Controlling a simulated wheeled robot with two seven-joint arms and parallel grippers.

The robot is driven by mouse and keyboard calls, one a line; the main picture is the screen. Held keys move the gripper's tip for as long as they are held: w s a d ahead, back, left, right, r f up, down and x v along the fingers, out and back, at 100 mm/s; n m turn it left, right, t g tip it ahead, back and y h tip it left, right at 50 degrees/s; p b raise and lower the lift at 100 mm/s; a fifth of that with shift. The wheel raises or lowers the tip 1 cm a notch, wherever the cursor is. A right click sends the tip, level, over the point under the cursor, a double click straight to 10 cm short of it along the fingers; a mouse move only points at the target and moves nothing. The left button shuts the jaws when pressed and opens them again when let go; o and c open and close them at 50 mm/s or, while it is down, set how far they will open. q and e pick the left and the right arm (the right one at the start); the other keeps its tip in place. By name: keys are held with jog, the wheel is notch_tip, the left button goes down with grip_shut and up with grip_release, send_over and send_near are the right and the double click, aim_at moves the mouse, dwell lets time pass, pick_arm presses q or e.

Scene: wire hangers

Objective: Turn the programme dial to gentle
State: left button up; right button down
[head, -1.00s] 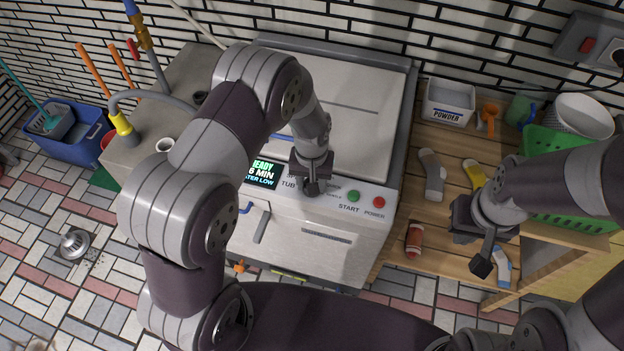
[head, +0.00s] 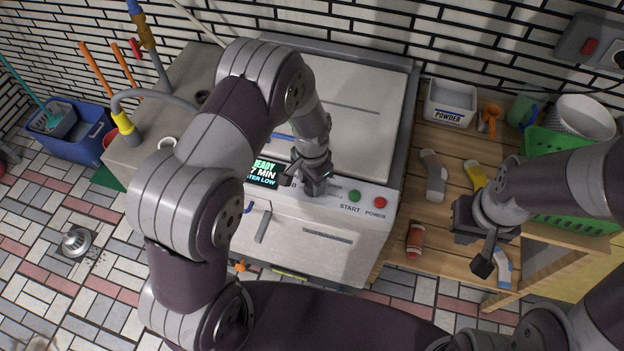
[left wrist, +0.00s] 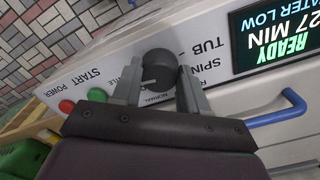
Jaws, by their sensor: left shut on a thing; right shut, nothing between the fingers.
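The programme dial (left wrist: 158,68) is a dark round knob with a pale pointer line on the washer's front panel. My left gripper (left wrist: 160,88) is shut on it, one finger on each side. The pointer faces the side of the START and POWER labels; a "NORMAL" label shows below the knob, and a partly covered label ending in "TLE" lies beyond one finger. In the head view my left gripper (head: 316,188) hides the dial. The display (left wrist: 276,38) reads READY, 27 MIN, WATER LOW. My right gripper (head: 484,262) is shut and empty above the wooden bench.
A green START button (head: 355,196) and a red POWER button (head: 380,202) sit right of the dial. A blue handle (left wrist: 280,110) juts out below the display. The wooden bench (head: 452,150) holds socks, a powder box (head: 450,103) and a green basket (head: 545,142).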

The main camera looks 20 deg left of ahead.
aim_at(306, 199)
dwell(0.4)
pick_arm(q)
jog(key=o, duration=1.1)
jog(key=shift+c, duration=0.2)
notch_tip(306, 199, up, 13)
jog(key=b, duration=0.2)
jog(key=shift+f, duration=0.15)
jog(key=s+a+r+n, duration=0.1)
jog(key=s+a+n, duration=0.1)
jog(key=s, duration=0.5)
jog(key=s+a+r+n+t, duration=0.1)
jog(key=s+a+n, duration=0.2)
jog(key=s+n, duration=0.2)
jog(key=shift+s+a+r, duration=0.15)
jog(key=shift+s+a, duration=0.05)
jog(key=shift+s, duration=0.7)
